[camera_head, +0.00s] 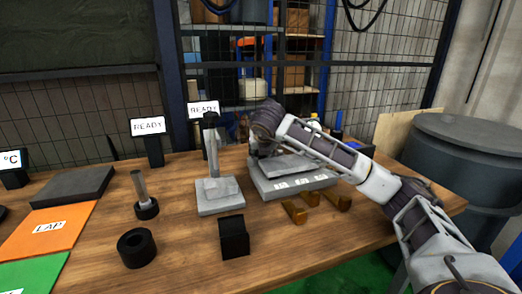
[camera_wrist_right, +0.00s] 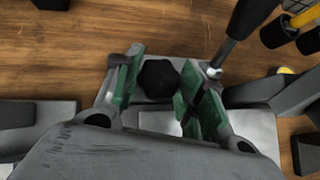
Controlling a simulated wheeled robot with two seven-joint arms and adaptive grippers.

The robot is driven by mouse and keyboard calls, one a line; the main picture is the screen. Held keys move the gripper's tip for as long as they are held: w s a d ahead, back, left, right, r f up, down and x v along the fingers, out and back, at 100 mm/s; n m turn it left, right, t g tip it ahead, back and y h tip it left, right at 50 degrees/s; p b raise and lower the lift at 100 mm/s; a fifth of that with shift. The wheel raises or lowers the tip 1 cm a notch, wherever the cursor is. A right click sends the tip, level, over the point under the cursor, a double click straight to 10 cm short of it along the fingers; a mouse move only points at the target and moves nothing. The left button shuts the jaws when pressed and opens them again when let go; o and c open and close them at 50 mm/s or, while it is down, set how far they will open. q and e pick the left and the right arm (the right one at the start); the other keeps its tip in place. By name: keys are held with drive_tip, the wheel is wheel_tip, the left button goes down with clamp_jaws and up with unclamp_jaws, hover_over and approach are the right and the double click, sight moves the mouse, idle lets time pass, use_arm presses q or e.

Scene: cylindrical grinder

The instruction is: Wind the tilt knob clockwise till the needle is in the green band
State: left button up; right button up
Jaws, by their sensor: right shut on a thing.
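In the wrist view, a dark, many-sided knob (camera_wrist_right: 158,78) sits between the green-padded fingers of my right gripper (camera_wrist_right: 160,92). The gripper is shut on this knob. In the head view my right arm reaches in from the right to the grey grinder (camera_head: 290,184), and its wrist hides the knob. The grinder is a low grey block with small white labels on its front. I cannot make out a needle or a green band in either view. My left gripper is not in view.
A grey stand with a post (camera_head: 219,194) is left of the grinder. A black block (camera_head: 233,237), a black ring (camera_head: 136,248) and brass pieces (camera_head: 295,212) lie nearer. In the wrist view a black-handled lever (camera_wrist_right: 240,32) stands close to the right finger.

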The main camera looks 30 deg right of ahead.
drive_tip(key=o, duration=0.9)
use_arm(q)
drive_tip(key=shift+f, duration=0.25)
use_arm(e)
drive_tip(key=shift+o, duration=0.6)
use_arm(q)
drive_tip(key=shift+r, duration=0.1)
use_arm(e)
drive_tip(key=shift+s+r, duration=0.1)
drive_tip(key=v, duration=1.1)
drive_tip(key=shift+s+a+r, duration=0.15)
drive_tip(key=shift+s+r, duration=0.05)
drive_tip(key=shift+s, duration=0.05)
use_arm(q)
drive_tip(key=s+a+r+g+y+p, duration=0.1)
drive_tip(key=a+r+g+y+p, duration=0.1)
drive_tip(key=p, duration=0.7)
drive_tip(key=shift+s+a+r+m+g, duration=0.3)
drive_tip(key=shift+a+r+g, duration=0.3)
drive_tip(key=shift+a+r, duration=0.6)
use_arm(e)
wheel_tip(320, 180, up, 9)
